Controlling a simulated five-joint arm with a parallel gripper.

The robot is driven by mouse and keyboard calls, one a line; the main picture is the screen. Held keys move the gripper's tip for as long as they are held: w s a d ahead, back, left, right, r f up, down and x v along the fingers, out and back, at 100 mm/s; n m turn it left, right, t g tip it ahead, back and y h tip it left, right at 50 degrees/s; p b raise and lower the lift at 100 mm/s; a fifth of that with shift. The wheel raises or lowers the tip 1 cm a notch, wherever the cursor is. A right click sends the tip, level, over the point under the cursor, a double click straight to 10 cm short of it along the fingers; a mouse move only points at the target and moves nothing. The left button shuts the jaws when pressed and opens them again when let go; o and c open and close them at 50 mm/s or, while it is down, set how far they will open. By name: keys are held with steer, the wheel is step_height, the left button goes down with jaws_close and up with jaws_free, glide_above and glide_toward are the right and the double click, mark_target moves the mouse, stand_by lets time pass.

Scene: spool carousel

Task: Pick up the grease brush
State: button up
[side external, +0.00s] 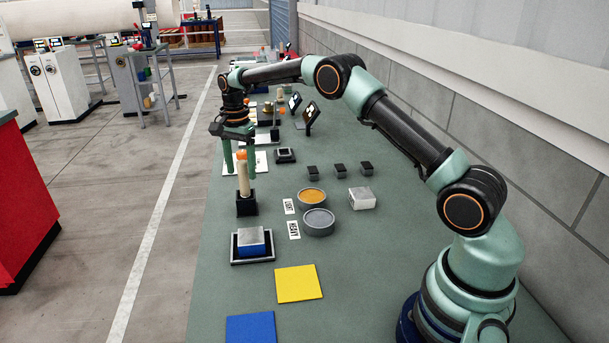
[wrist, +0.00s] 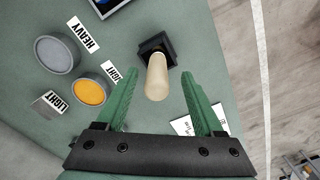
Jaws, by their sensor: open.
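The grease brush shows as a pale wooden handle (side external: 243,178) standing upright in a square black holder (side external: 246,206) near the left edge of the bench. Its bristle end is hidden in the holder. In the wrist view the handle (wrist: 157,78) points up toward the camera from the black holder (wrist: 146,45). My gripper (side external: 240,174) is open above the holder, with one green finger on each side of the handle's upper part. In the wrist view my gripper (wrist: 159,73) has the handle between its fingers, with a visible gap on both sides.
An orange-filled dish (side external: 312,196) and a grey dish (side external: 318,221) stand to the right, with HEAVY and LIGHT labels nearby. A silver-topped blue block (side external: 251,241) sits on a black tray in front. Yellow (side external: 299,284) and blue (side external: 251,329) squares lie closer to the camera.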

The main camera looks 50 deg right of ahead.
mark_target(244, 184)
steer(key=shift+s+f, duration=0.2)
steer(key=shift+f, duration=2.5)
jaws_close()
